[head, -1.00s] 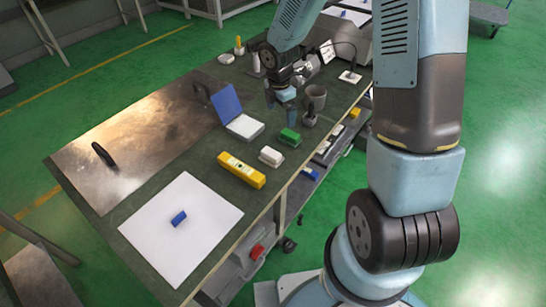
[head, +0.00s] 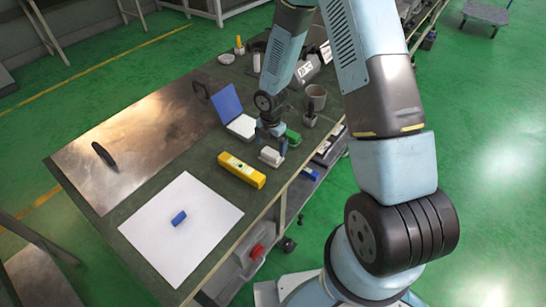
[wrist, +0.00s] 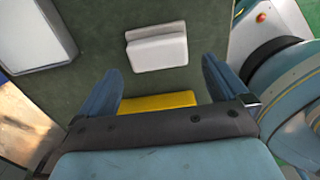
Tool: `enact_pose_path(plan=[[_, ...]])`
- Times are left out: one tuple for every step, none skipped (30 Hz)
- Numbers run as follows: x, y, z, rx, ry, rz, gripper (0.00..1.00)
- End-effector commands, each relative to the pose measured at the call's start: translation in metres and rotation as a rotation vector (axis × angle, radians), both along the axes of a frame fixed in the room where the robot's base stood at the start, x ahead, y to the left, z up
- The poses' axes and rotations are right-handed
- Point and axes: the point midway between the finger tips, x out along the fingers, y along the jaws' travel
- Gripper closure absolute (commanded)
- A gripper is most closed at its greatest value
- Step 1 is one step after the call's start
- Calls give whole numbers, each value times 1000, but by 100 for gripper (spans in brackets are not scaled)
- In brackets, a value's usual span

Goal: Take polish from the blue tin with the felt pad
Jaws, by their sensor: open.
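The blue tin (head: 228,102) stands open, its blue lid tilted up behind a pale white filling (head: 243,127). It shows partly at the upper left of the wrist view (wrist: 35,38). A small white block with a grey lower part (head: 270,157), which looks like the felt pad, sits on the bench in front of the tin. In the wrist view the pad (wrist: 157,47) lies beyond my fingertips, roughly centred between them. My gripper (wrist: 160,82) is open and empty above the bench, close to the pad. In the head view my gripper (head: 270,138) partly covers the pad's back.
A yellow bar (head: 241,170) lies near the pad and a green block (head: 293,137) stands behind it. White paper with a blue piece (head: 179,218) and a metal plate (head: 125,150) fill the left.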

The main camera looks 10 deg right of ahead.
Motion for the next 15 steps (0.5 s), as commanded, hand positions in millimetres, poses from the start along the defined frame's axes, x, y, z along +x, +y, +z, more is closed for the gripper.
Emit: enact_pose_path(plan=[[0,0,-5,-1,1,0,0],[0,0,-7,0,0,0,0],[0,0,-9,0,0,0,0],[0,0,-10,0,0,0,0],[0,0,-11,0,0,0,0],[0,0,-12,-1,-1,0,0],[0,0,-14,-1,-1,0,0],[1,0,-15,-1,-1,0,0],[1,0,-19,-1,0,0,0],[1,0,-22,-1,1,0,0],[2,0,-26,-1,1,1,0],[3,-1,-31,-1,1,1,0],[3,-1,-35,-1,1,1,0],[4,-1,-39,-1,1,1,0],[4,-1,-44,-1,1,1,0]])
